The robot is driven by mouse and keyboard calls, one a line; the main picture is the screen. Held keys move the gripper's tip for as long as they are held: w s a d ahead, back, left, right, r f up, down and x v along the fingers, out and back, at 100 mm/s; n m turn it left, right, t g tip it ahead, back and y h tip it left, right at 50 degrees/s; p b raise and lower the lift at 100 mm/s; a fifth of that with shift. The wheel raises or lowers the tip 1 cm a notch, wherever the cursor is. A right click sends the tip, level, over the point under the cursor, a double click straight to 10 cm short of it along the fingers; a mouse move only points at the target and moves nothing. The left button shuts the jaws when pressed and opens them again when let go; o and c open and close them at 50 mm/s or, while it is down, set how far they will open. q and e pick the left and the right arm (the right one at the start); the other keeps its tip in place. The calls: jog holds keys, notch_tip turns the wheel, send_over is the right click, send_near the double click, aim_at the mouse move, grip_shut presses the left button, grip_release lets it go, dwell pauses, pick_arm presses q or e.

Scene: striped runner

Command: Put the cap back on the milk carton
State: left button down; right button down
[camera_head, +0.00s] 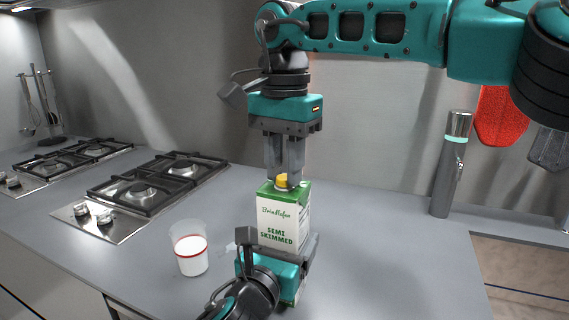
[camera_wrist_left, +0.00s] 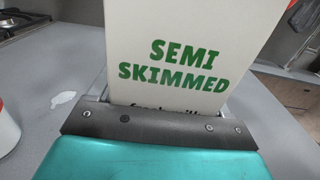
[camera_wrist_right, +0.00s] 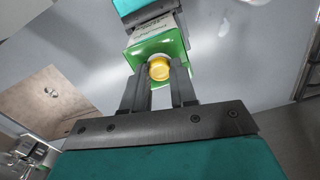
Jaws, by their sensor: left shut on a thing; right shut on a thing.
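The milk carton (camera_head: 283,222) stands upright on the grey counter, white with a green top and "SEMI SKIMMED" lettering. It fills much of the left wrist view (camera_wrist_left: 180,55). My left gripper (camera_head: 290,262) is shut around the carton's lower part. The yellow cap (camera_head: 282,181) is at the carton's green top, between the fingertips of my right gripper (camera_head: 285,180). In the right wrist view the cap (camera_wrist_right: 159,69) is held over a pale ring on the green top (camera_wrist_right: 150,46). I cannot tell whether the cap is fully seated.
A clear cup with white liquid and a red band (camera_head: 191,250) stands left of the carton. A small white spill (camera_head: 230,248) lies between them. Gas hobs (camera_head: 145,190) are at the left. A steel cylinder (camera_head: 452,165) stands at the back right. The counter right of the carton is clear.

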jog(key=m, duration=0.3)
jog(key=shift+m, duration=0.3)
jog(key=m, duration=0.8)
jog(key=shift+m, duration=0.4)
jog(key=m, duration=0.5)
jog(key=shift+f, duration=0.1)
pick_arm(q)
jog(key=shift+f, duration=0.1)
pick_arm(e)
jog(key=m, duration=1.2)
jog(key=shift+m, duration=0.3)
jog(key=m, duration=0.5)
jog(key=c, duration=0.8)
grip_release()
